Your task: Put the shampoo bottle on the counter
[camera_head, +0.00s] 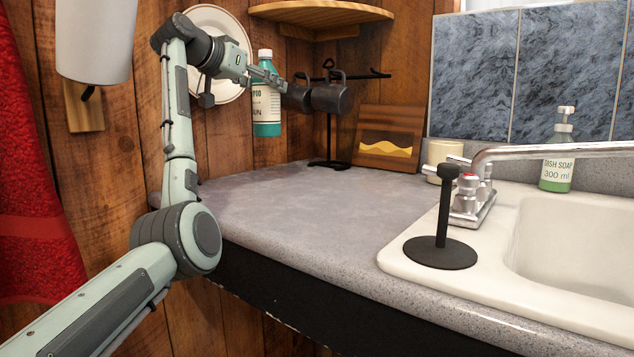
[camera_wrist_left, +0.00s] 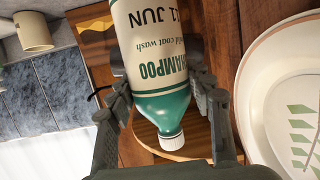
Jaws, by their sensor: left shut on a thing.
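The shampoo bottle (camera_head: 266,105) has a cream label, a green lower part and a white cap. It is upright in the head view, in front of the wooden wall, with its base a little above the grey counter (camera_head: 290,215). My left gripper (camera_head: 268,77) is shut on its upper part. In the left wrist view the bottle (camera_wrist_left: 160,60) appears upside down between the two fingers (camera_wrist_left: 163,98); its base is out of frame there. My right gripper is not in view.
A rack with dark mugs (camera_head: 330,97) stands just right of the bottle. A wooden board (camera_head: 388,135), a cream cup (camera_head: 445,158), dish soap (camera_head: 556,160), a black stand (camera_head: 441,252) and the sink (camera_head: 575,250) lie rightward. The counter's middle is clear.

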